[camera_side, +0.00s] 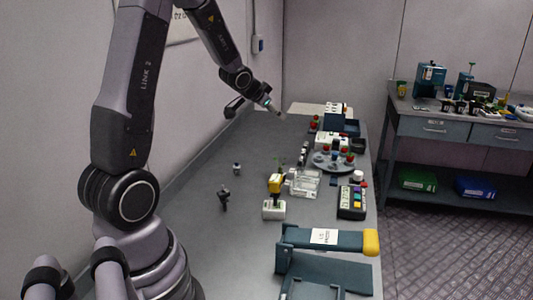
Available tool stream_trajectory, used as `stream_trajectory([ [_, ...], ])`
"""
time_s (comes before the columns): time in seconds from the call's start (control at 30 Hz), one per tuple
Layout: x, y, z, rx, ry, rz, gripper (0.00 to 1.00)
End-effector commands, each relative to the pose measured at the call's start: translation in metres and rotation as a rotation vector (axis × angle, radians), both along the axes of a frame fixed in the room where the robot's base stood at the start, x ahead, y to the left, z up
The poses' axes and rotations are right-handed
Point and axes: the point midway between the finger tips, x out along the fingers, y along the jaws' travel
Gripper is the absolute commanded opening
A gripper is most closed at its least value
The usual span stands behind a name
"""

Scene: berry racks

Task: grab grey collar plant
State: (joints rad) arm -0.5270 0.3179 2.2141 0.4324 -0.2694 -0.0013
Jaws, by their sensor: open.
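A small green plant (280,163) shows near the middle of the long grey bench, behind a yellow-topped item. It is too small to tell whether it has a grey collar. A round grey-blue tray (321,166) with several red and dark pieces stands to its right. My gripper (279,112) is high over the far part of the bench, pointing down and to the right. It is open, appears empty, and is well apart from the plant. Its fingers are too small to see clearly.
A clear rack (304,182), a yellow-topped white block (274,210) and a button box (352,202) crowd the bench's right side. A blue device with a yellow-ended handle (371,242) is in front. Two small dark items (224,198) (237,168) stand left. The far-left bench is mostly clear.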

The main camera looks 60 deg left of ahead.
Motion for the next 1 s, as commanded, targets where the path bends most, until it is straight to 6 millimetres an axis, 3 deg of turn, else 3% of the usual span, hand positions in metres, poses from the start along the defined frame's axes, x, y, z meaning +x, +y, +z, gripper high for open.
stream_trajectory([
  [0.03, 0.006, 0.022, -0.029, -0.01, -0.013, 0.0, 0.46],
  [0.2, 0.014, 0.074, -0.111, -0.051, -0.126, -0.029, 0.46],
  [0.4, -0.005, 0.103, -0.191, -0.131, -0.276, -0.041, 0.46],
  [0.5, -0.015, 0.107, -0.213, -0.16, -0.333, -0.041, 0.46],
  [0.67, -0.018, 0.109, -0.227, -0.178, -0.377, -0.04, 0.46],
  [1.0, 0.039, 0.117, -0.252, -0.178, -0.378, -0.043, 0.46],
])
